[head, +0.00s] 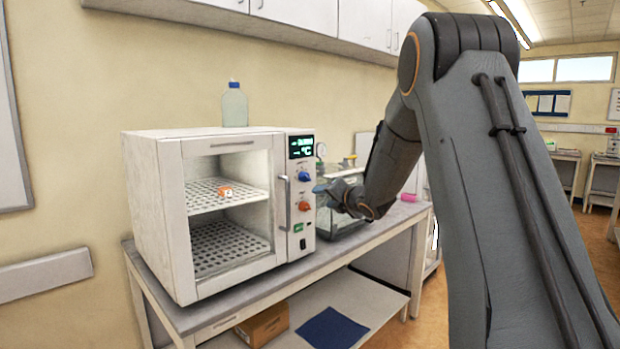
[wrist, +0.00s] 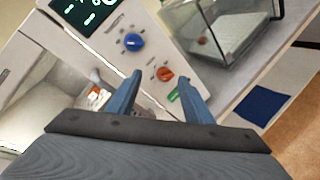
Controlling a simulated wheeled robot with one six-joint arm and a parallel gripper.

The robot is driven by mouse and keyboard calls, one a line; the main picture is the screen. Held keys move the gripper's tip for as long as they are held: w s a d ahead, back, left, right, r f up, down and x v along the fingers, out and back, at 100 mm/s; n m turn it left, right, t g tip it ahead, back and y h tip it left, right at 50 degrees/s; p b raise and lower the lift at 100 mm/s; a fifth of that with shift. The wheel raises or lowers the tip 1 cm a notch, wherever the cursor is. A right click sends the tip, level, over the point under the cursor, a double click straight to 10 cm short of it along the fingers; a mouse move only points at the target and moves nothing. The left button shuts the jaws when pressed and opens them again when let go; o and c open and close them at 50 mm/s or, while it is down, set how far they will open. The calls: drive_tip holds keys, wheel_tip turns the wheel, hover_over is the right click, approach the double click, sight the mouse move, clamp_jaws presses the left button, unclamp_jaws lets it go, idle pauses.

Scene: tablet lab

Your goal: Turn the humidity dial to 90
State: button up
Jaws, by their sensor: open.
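The white climate chamber (head: 156,190) stands on a bench, its control panel facing out at the right of its door. The panel has a lit display (head: 301,146), with text too small to read, a blue dial (head: 304,176) and an orange dial (head: 304,206) below it. I cannot read which dial is for humidity. In the wrist view, the blue dial (wrist: 134,42) lies beyond my left finger and the orange dial (wrist: 166,74) shows between my fingertips. My gripper (wrist: 159,78) is open and empty, apart from the panel as far as I can tell.
A glass tank (head: 345,215) stands right of the chamber. A bottle (head: 235,106) stands on top of the chamber, and an orange item (head: 226,192) sits on its upper shelf. The door handle (head: 285,203) sticks out left of the dials. A green switch (wrist: 174,97) is below the orange dial.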

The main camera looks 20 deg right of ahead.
sight(308, 177)
drive_tip(key=w+r+n+y+p, duration=0.1)
drive_tip(key=w+n, duration=0.2)
drive_tip(key=n, duration=0.1)
drive_tip(key=w+a+r+n+y+p, duration=0.1)
drive_tip(key=w+r+n+y, duration=0.1)
drive_tip(key=w+n, duration=0.2)
drive_tip(key=w+a+r+n+y+p, duration=0.1)
drive_tip(key=w+n+y, duration=0.1)
drive_tip(key=n, duration=0.3)
drive_tip(key=shift+w+a+r+t+p, duration=0.2)
drive_tip(key=shift+w+r+t+p, duration=0.15)
drive_tip(key=shift+w, duration=0.3)
drive_tip(key=shift+f, duration=0.1)
drive_tip(key=c, duration=1)
